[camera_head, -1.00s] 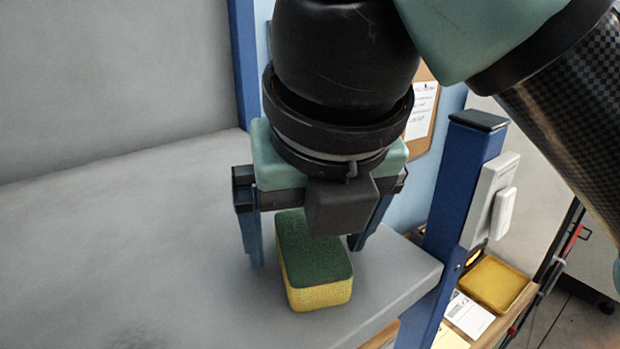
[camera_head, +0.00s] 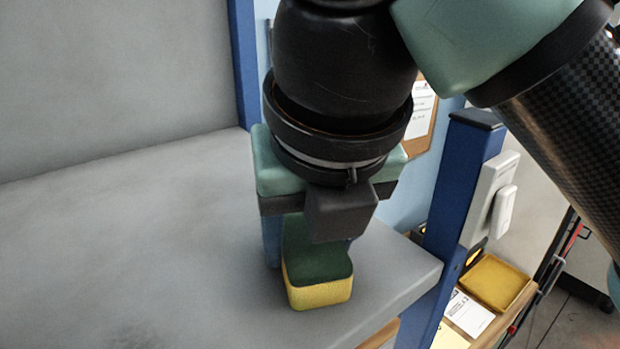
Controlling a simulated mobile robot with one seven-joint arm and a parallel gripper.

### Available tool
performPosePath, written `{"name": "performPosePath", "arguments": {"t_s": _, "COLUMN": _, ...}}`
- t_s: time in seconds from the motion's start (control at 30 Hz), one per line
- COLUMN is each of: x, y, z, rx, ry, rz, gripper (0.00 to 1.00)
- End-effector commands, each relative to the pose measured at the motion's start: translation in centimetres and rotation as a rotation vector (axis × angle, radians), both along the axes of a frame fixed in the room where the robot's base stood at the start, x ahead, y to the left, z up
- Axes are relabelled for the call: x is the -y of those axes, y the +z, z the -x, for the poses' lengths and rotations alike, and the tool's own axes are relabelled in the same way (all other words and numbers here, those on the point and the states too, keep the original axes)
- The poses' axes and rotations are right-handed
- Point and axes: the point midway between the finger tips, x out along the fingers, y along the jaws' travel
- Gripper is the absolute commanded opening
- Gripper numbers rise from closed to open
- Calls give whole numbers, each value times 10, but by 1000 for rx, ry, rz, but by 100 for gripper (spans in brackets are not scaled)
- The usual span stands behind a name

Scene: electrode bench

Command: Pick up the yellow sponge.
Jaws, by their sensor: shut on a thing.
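The yellow sponge (camera_head: 320,294) has a dark green top layer and lies flat on the grey shelf (camera_head: 170,270), close to the shelf's right end. My gripper (camera_head: 309,252) points down over the sponge and is shut on it. The left blue finger shows against the sponge's left side. The right finger is mostly hidden behind the gripper body and the sponge. The sponge's far end is partly hidden under the gripper. I cannot see any gap between the sponge and the shelf.
A blue post (camera_head: 462,190) with a white switch box (camera_head: 490,200) stands just right of the shelf end. A yellow tray (camera_head: 497,282) and papers lie lower down at the right. A grey panel (camera_head: 110,80) rises behind the shelf. The shelf's left part is clear.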

Motion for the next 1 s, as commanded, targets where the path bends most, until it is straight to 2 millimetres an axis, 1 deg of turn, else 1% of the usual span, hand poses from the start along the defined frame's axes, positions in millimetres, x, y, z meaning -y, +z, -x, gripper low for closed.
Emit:
{"name": "performPosePath", "arguments": {"t_s": 0.17, "x": 0, "y": 3, "z": 0, "rx": 0, "ry": 0, "rz": 1, "gripper": 2}}
{"name": "performPosePath", "arguments": {"t_s": 0.3, "x": 0, "y": 13, "z": -1, "rx": 1, "ry": -2, "rz": 1, "gripper": 2}}
{"name": "performPosePath", "arguments": {"t_s": 0.37, "x": 1, "y": 21, "z": -1, "rx": 3, "ry": -2, "rz": 3, "gripper": 2}}
{"name": "performPosePath", "arguments": {"t_s": 0.7, "x": 0, "y": 80, "z": 0, "rx": 3, "ry": -2, "rz": 2, "gripper": 2}}
{"name": "performPosePath", "arguments": {"t_s": 0.83, "x": 0, "y": 95, "z": 0, "rx": 1, "ry": 0, "rz": 1, "gripper": 2}}
{"name": "performPosePath", "arguments": {"t_s": 1.0, "x": 0, "y": 104, "z": 0, "rx": 0, "ry": 1, "rz": -1, "gripper": 2}}
